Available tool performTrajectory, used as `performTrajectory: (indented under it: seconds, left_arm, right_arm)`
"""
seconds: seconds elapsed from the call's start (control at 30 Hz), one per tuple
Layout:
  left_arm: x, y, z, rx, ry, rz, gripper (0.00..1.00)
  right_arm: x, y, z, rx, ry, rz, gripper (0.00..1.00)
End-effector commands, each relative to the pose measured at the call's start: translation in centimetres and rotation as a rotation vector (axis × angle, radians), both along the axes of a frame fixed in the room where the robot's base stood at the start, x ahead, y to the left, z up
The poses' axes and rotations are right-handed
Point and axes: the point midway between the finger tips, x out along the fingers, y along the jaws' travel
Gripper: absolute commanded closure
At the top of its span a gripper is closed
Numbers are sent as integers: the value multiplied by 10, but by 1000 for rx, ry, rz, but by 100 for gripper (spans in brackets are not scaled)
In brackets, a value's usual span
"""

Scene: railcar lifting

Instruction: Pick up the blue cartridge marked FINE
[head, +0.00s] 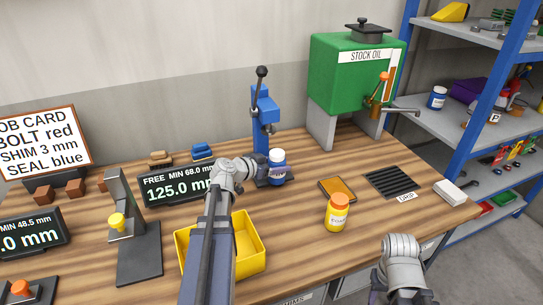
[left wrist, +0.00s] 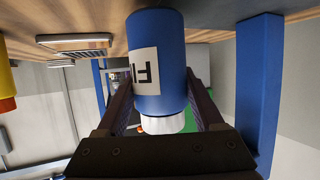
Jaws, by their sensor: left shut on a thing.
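The blue cartridge (head: 277,172) has a white cap and a pale label, and stands upright at the blue lever press. In the left wrist view the cartridge (left wrist: 174,60) fills the middle, with part of its label reading "FI" and the white cap pointing down in the picture. My left gripper (left wrist: 160,82) is shut on it, one finger on each side. In the head view my left wrist reaches it from the left. I cannot tell whether its base touches the surface below. My right arm shows at the lower right, but its fingers do not show.
The blue press (head: 266,108) stands close behind the cartridge. A yellow bottle with an orange cap (head: 337,214) stands to the right. A yellow bin (head: 255,262) sits below my left arm. A dark ribbed mat (head: 389,182) and the green stock oil tank (head: 340,80) are farther right.

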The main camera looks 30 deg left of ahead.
Motion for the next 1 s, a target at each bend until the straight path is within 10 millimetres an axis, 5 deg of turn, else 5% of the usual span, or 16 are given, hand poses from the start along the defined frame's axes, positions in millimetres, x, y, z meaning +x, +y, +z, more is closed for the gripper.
performTrajectory:
  seconds: [0.2,0.8,1.0]
  left_arm:
    - [-36,-40,0,0,0,-1,100]
    - [-30,-35,117,-1,-1,0,100]
    - [-30,-35,136,-1,-1,0,100]
  right_arm:
    - [0,0,0,0,0,0,50]
    - [0,0,116,0,0,0,50]
    - [0,0,136,0,0,1,50]
